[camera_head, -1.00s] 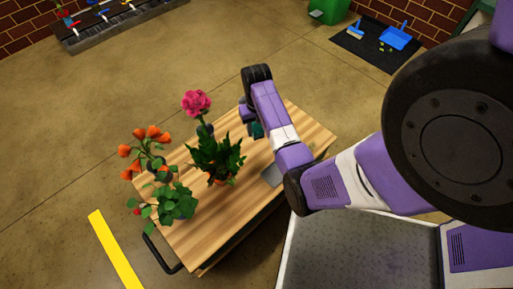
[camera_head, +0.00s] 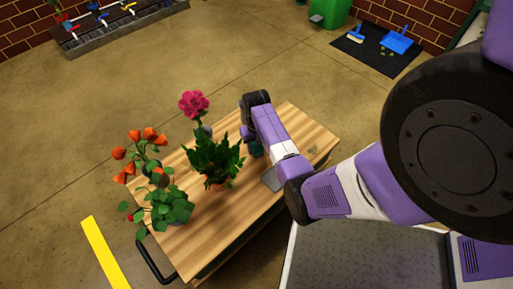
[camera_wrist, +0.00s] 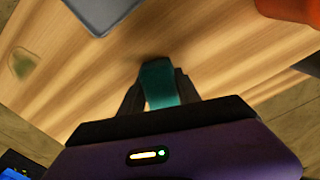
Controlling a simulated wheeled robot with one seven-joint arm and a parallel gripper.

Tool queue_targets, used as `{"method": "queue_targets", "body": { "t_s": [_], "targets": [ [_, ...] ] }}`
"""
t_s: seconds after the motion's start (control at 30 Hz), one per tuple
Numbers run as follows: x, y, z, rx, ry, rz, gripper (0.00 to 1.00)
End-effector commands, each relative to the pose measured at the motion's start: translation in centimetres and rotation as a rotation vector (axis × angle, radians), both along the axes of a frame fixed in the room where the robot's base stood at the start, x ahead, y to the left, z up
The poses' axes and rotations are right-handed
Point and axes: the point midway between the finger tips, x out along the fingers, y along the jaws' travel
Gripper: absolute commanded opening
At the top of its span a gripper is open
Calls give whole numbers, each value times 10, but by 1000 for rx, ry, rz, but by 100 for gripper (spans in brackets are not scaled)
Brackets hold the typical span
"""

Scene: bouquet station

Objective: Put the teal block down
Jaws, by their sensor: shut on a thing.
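The teal block (camera_wrist: 160,84) is between the two dark fingers of my gripper (camera_wrist: 159,92) in the wrist view. The fingers are shut on it, and wood tabletop shows behind it. In the head view a small part of the teal block (camera_head: 257,150) shows below my arm, over the wooden table (camera_head: 222,226). My arm hides most of the gripper there. I cannot tell whether the block touches the tabletop.
A green leafy plant (camera_head: 214,156), a pink flower (camera_head: 193,104), orange flowers (camera_head: 143,147) and a low plant with a red bloom (camera_head: 170,208) stand left of my gripper. A grey flat thing (camera_head: 272,179) lies on the table near my arm. The table's front right is bare.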

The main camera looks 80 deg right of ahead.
Motion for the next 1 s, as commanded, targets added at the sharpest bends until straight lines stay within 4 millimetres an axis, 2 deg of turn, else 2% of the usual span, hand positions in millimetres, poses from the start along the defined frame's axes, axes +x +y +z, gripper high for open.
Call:
{"method": "queue_targets", "body": {
  "t_s": [0.17,0.2,0.3,0.67,0.77,1.0],
  "targets": [
    [0,0,-3,1,1,1,0],
    [0,0,-3,1,1,1,43],
    [0,0,-3,1,1,1,61],
    [0,0,0,0,0,0,61],
    [0,0,11,0,0,1,61],
    [0,0,60,-1,-1,0,61]
  ]
}}
